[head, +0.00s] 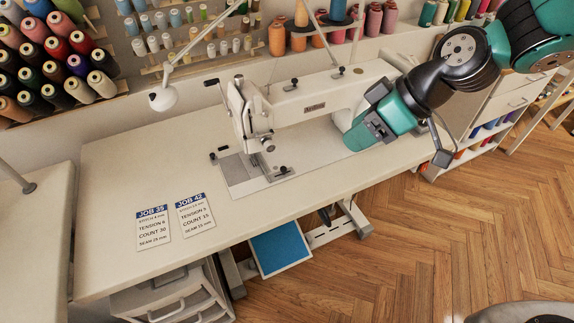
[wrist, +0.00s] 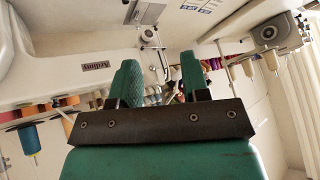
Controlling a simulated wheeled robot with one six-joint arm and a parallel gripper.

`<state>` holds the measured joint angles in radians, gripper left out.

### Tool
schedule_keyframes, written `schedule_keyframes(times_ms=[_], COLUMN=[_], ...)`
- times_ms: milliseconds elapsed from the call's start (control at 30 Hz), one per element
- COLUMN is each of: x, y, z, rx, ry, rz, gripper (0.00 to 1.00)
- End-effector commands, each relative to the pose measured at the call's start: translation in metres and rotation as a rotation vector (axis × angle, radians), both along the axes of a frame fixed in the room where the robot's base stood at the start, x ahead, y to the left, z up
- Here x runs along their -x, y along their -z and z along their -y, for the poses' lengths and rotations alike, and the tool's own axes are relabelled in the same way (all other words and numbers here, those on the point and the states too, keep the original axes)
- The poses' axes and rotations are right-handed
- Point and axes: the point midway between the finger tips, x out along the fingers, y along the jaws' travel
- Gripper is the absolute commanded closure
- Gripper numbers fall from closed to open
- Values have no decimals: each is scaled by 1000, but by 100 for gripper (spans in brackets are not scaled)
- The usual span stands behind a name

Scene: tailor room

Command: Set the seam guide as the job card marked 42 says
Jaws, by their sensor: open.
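The job card marked 42 (head: 194,215) lies flat on the sewing table, to the right of the card marked 35 (head: 153,227). Its small print seems to read tension 5, count 15, seam 15 mm; the stitch line is unclear. The white sewing machine (head: 312,104) stands behind the cards; it also shows in the wrist view (wrist: 50,62). A small black-knobbed part (head: 284,171) sits on the grey bed plate (head: 238,176); I cannot tell whether it is the seam guide. My gripper (wrist: 160,82) is open and empty in the wrist view, its fingers apart.
A white lamp (head: 163,99) hangs over the table's back left. Thread spools (head: 60,62) fill the wall racks behind. The table's front left (head: 115,185) is clear around the cards. Drawers (head: 170,299) and a blue pedal (head: 280,250) are below. Wooden floor lies at the right.

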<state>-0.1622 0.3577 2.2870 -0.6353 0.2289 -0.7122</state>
Motion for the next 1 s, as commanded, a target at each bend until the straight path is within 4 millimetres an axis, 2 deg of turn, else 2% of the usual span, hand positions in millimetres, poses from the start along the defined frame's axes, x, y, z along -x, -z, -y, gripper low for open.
schedule_keyframes(times_ms=[33,100,200,300,567,1000], x=[-16,-35,-54,-64,-72,-88], y=[21,44,70,86,107,175], z=[-2,-5,-7,-7,-21,-88], rx=[-20,-50,-76,-87,-92,-91], ry=[-24,-58,-91,-110,-124,-124], rz=[30,93,167,216,240,239], gripper=[58,58,58,58,58,58])
